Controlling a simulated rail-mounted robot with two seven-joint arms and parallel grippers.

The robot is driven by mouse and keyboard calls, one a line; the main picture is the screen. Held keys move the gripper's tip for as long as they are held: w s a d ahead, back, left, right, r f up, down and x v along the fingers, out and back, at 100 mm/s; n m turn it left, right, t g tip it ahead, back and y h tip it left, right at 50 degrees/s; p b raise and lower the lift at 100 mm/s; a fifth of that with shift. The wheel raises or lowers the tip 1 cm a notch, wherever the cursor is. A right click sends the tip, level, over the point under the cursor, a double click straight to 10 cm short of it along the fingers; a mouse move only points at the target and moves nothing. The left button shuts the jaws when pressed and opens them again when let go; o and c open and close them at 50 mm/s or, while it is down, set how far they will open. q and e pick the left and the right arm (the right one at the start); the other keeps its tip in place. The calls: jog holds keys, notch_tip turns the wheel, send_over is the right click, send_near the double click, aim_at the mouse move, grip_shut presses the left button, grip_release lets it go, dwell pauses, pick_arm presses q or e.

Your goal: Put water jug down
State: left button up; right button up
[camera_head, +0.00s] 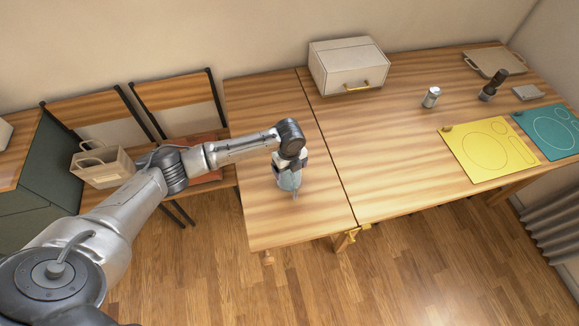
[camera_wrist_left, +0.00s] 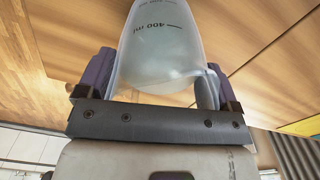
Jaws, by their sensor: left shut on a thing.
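The water jug (camera_head: 289,181) is a translucent, pale bluish vessel over the near part of the left wooden table (camera_head: 262,223). My left gripper (camera_head: 290,160) is shut on it from above and hides its upper part in the head view. In the left wrist view the jug (camera_wrist_left: 158,50) shows a "400 ml" mark and sits between the purple-grey fingers of the left gripper (camera_wrist_left: 155,88). I cannot tell whether the jug's base touches the table. My right gripper is not in view.
A white box (camera_head: 347,66) with a gold handle stands at the back. A can (camera_head: 431,97), a pepper mill (camera_head: 493,86), a yellow placemat (camera_head: 487,150) and a teal placemat (camera_head: 552,131) lie to the right. The table around the jug is clear. A beige basket (camera_head: 102,166) stands at left.

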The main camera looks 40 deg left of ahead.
pick_arm(q)
jog(key=shift+w, duration=0.1)
jog(key=o, duration=1.1)
jog(key=shift+f, duration=0.1)
jog(key=shift+o, duration=1)
